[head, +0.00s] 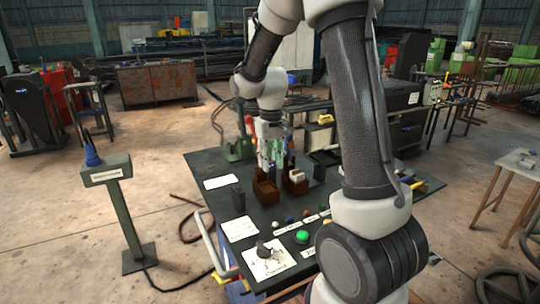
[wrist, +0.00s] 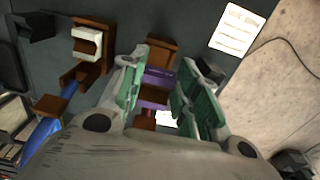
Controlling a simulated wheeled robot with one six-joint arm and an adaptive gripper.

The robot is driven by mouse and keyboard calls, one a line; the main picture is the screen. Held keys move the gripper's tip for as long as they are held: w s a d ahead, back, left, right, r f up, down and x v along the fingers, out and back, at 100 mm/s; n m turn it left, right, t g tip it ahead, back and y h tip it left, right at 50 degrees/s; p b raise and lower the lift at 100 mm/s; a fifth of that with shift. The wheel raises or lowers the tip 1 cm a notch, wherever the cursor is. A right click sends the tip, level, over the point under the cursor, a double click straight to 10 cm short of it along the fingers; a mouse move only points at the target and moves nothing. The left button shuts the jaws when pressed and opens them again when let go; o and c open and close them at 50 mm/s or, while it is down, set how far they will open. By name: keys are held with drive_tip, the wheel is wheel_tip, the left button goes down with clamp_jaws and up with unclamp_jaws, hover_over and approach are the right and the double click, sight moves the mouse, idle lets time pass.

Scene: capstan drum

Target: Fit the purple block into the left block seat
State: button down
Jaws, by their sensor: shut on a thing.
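The purple block (wrist: 155,90) is between the green-padded fingers of my gripper (wrist: 162,82) in the wrist view. My gripper is shut on it. The left block seat, a brown holder (wrist: 162,50), shows just beyond the block and partly behind it. In the head view my gripper (head: 272,152) is right above the left block seat (head: 266,192), and the purple block cannot be made out there. I cannot tell whether the block touches the seat or is inside it. A second brown seat (head: 293,186) to the right holds a white block (head: 298,175), also seen in the wrist view (wrist: 87,41).
A green button (head: 302,237) and a dial panel (head: 268,258) are at the front. White sheets (head: 239,228) lie on the left side. My arm hides part of the right side.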

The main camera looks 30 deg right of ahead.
drive_tip(key=shift+f, duration=3.75)
drive_tip(key=c, duration=1)
unclamp_jaws()
drive_tip(key=shift+o, duration=0.2)
wheel_tip(320, 180, up, 12)
drive_tip(key=shift+f, duration=0.1)
